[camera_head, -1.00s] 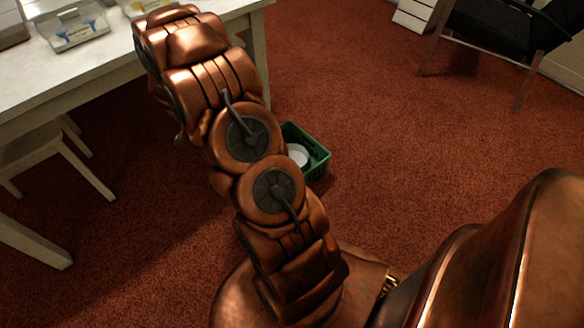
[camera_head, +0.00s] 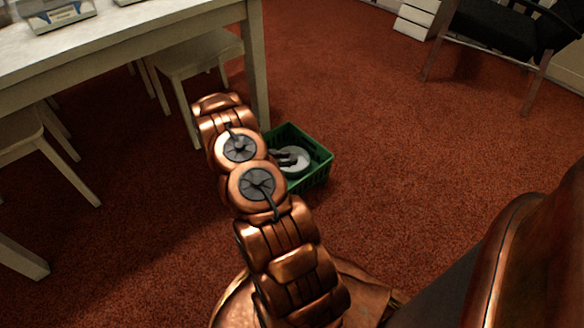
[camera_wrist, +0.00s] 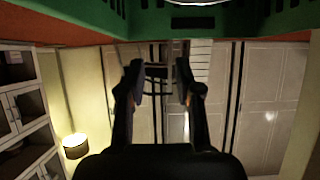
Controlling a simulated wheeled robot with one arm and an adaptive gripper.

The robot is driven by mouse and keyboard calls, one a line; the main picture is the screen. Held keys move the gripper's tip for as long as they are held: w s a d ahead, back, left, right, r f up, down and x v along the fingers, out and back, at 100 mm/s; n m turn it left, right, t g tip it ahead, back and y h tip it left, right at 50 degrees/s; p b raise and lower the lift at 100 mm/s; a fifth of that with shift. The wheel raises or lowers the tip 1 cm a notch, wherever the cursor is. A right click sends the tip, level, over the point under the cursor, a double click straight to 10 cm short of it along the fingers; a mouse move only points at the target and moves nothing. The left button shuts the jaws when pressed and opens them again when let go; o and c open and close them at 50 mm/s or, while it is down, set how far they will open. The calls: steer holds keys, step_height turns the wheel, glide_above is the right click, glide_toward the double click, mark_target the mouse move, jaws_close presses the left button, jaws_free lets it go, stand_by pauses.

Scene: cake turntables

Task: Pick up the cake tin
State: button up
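A round, pale grey thing (camera_head: 297,164), which may be the cake tin, lies in a green crate (camera_head: 318,175) on the floor. Part of it is hidden behind my dark gripper fingers (camera_head: 283,158), and I cannot tell its full shape. In the wrist view my gripper (camera_wrist: 157,72) is open, with nothing between its two fingers. The crate's green wall (camera_wrist: 150,22) runs along the top of that view, with a sliver of a pale rim (camera_wrist: 197,2) at the top edge. I cannot tell whether the fingers touch anything.
A pale table (camera_head: 130,40) with chairs (camera_head: 200,62) stands at the left, one table leg (camera_head: 257,75) close behind the crate. A black armchair (camera_head: 500,40) stands at the back right. Red carpet (camera_head: 400,150) is clear to the right of the crate.

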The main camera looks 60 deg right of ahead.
steer(key=b, duration=0.3)
glide_toward(300, 177)
steer(key=d+r, duration=0.2)
steer(key=r, duration=0.1)
steer(key=shift+s+d+r, duration=0.3)
steer(key=shift+d, duration=0.1)
steer(key=shift+s+d+f, duration=0.15)
steer(key=shift+d, duration=0.4)
steer(key=b+x, duration=0.2)
steer(key=x, duration=0.2)
steer(key=shift+d+f, duration=0.1)
steer(key=shift+f, duration=0.1)
steer(key=shift+s+d+f, duration=0.1)
steer(key=shift+d+f, duration=0.1)
steer(key=shift+d, duration=0.45)
jaws_close()
